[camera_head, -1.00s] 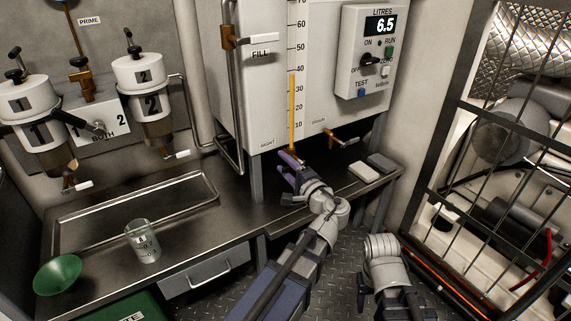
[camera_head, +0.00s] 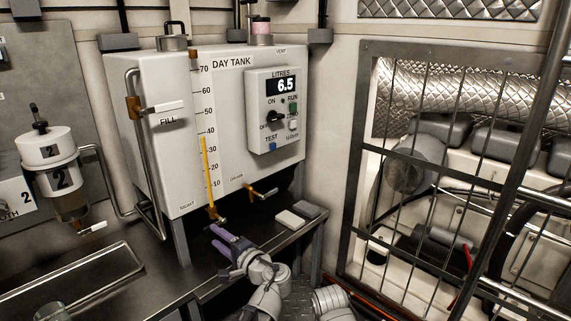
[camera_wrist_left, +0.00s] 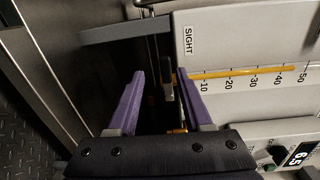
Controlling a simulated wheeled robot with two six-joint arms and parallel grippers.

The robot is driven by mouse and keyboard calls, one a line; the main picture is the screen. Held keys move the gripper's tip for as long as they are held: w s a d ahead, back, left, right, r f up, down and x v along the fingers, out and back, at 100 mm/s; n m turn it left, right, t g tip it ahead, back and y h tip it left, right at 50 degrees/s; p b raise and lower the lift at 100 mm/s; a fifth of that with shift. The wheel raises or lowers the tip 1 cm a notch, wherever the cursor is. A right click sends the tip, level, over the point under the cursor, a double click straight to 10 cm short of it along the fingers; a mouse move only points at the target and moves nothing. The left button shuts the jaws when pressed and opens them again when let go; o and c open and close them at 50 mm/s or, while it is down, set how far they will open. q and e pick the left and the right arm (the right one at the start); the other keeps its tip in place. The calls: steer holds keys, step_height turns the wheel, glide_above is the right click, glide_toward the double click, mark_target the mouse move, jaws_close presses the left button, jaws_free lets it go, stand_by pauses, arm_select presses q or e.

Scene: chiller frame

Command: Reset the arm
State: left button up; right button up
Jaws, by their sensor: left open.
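My left gripper (camera_head: 215,237) has purple fingers and reaches in low beneath the white day tank (camera_head: 229,105). It is open, with nothing between its fingers. The brass sight valve (camera_head: 214,212) at the foot of the yellow gauge is just above its fingertips in the head view. In the left wrist view, the open fingers (camera_wrist_left: 160,74) point toward the tank face (camera_wrist_left: 240,45), which appears turned sideways, with the yellow sight tube (camera_wrist_left: 240,73) beyond the right finger. A pale link of my right arm (camera_head: 331,302) shows at the bottom; the right gripper is out of view.
A drain valve (camera_head: 262,191) juts from the tank. A barred cage (camera_head: 350,160) stands at right. Filter 2 (camera_head: 58,170) hangs at left.

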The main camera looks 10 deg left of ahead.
arm_select(q)
steer(key=s+d+f+n+g+h+p, duration=0.25)
steer(key=s+d+f+g+h, duration=0.35)
steer(key=s+d, duration=0.35)
steer(key=s+d+f+n+g+h+p, duration=0.2)
steer(key=s+d+f+g+h+p, duration=0.25)
steer(key=s+d+f+h, duration=0.4)
step_height(320, 180, up, 39)
steer(key=d+y+p, duration=0.1)
steer(key=y+p, duration=0.1)
steer(key=p, duration=3.5)
steer(key=shift+d+f, duration=0.15)
steer(key=shift+s, duration=0.1)
